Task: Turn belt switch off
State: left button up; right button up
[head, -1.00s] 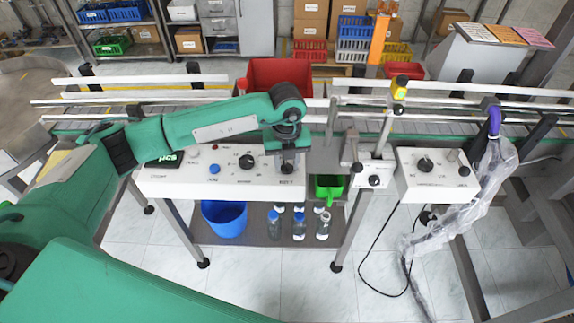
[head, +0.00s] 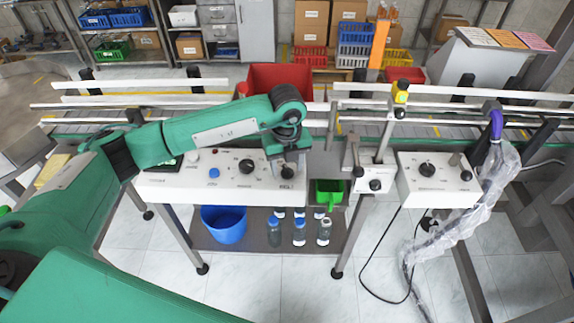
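The white control panel (head: 225,190) stands at the middle left, with a row of controls on its sloped face. My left gripper (head: 287,168) points down at the panel's right end. A dark knob (head: 287,173) sits at its fingertips, above a label that seems to read BELT. The gripper partly hides this knob, so its exact setting does not show. I cannot tell if the fingers touch or grip it. A larger black dial (head: 246,166), a blue button (head: 214,173) and a red light lie to its left. My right gripper is not in view.
A conveyor with white rails runs behind the panel, with a red bin (head: 280,76) beyond it. A second control box (head: 437,182) stands at the right. A blue bucket (head: 224,222), several bottles and a green scoop (head: 328,192) are below.

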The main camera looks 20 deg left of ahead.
aim_at(287, 168)
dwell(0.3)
pick_arm(q)
jog(key=shift+r, duration=0.3)
notch_tip(287, 168, up, 13)
jog(key=b, duration=0.3)
jog(key=shift+s+f, duration=0.1)
jog(key=shift+s, duration=0.05)
